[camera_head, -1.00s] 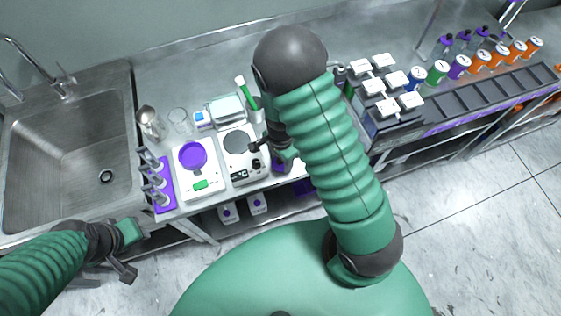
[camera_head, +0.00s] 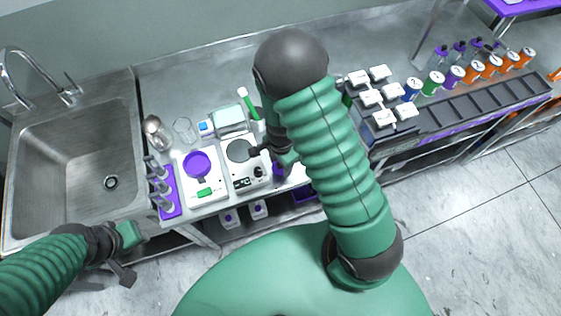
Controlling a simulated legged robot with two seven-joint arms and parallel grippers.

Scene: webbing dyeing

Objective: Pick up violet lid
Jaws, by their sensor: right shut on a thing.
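A round violet dish-like piece (camera_head: 197,165) lies on the white scale (camera_head: 205,189) left of the hotplate. I cannot tell if it is the lid. A violet thing (camera_head: 279,169) shows partly under my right arm, right of the hotplate; most of it is hidden. My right gripper (camera_head: 257,152) is shut beside the hotplate's grey disc, right of the scale. What it holds is too small and covered to make out. My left gripper (camera_head: 130,254) is low at the left, off the table's front edge, away from these things; its jaws are unclear.
A white hotplate (camera_head: 247,178) stands right of the scale. A violet rack (camera_head: 168,203) with grey pieces is at the table's left edge. A steel sink (camera_head: 75,160) lies further left. A glass beaker (camera_head: 183,130) stands behind the scale. Several labelled cans (camera_head: 473,75) stand far right.

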